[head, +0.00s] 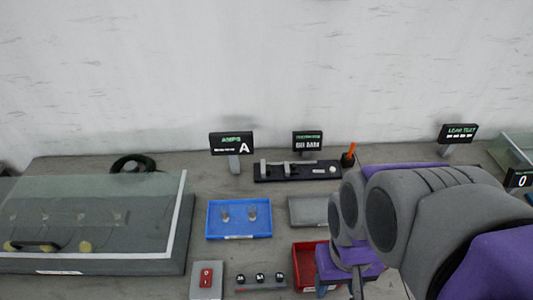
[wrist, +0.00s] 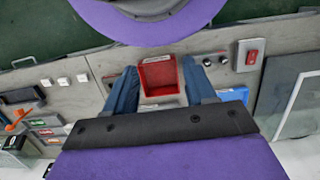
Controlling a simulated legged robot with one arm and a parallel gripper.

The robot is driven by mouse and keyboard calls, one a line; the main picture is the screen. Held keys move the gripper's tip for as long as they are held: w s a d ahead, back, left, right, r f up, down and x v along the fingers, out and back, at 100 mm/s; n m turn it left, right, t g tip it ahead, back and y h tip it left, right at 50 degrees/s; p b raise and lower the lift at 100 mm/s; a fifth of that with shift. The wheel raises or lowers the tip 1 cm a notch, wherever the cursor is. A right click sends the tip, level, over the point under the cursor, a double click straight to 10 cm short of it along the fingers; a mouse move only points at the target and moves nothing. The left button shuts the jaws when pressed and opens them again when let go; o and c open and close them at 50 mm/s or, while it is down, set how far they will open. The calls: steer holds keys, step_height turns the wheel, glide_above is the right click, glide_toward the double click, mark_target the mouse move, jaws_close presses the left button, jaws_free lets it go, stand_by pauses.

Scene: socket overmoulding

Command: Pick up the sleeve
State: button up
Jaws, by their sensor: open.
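Two small, pale, clear-looking cylinders stand in the blue tray (head: 240,234) in the head view, a left one (head: 225,217) and a right one (head: 252,214). They may be sleeves, but they are too small to be sure. My gripper (wrist: 159,66) is open, with its two blue fingers spread apart in the wrist view. The red tray (wrist: 160,92) shows between the fingers, and I see no object held. In the head view my arm covers the right side of the bench and part of the red tray (head: 303,268). The blue tray is left of my arm, apart from it.
A grey tray (head: 307,211) lies right of the blue tray. A black fixture (head: 297,171) and small display signs (head: 231,144) stand behind. A large glass-covered unit (head: 95,215) fills the left. A red switch box (head: 206,280) and black knobs (head: 260,278) sit in front.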

steer(key=shift+o, duration=0.7)
steer(key=shift+w+r, duration=0.1)
steer(key=shift+w, duration=0.15)
steer(key=shift+o, duration=0.7)
steer(key=w+r+n, duration=0.2)
steer(key=w, duration=0.6)
steer(key=w+r+n, duration=0.1)
steer(key=w+r, duration=0.1)
steer(key=w, duration=0.6)
steer(key=shift+w+n, duration=0.4)
steer(key=n+t+b, duration=0.2)
steer(key=n+b, duration=0.2)
steer(key=n, duration=1)
glide_above(268, 170)
steer(key=w+d, duration=0.1)
steer(key=w, duration=0.1)
step_height(268, 170, down, 32)
steer(key=shift+w+d, duration=0.1)
steer(key=shift+s+a+f+b, duration=0.15)
steer(key=shift+f+b, duration=0.15)
steer(key=shift+f, duration=0.55)
steer(key=shift+s+f+b, duration=0.1)
steer(key=shift+f+b, duration=0.15)
steer(key=shift+f, duration=0.6)
steer(key=shift+s+a+f+b, duration=0.15)
steer(key=shift+f+b, duration=0.15)
steer(key=shift+f, duration=0.55)
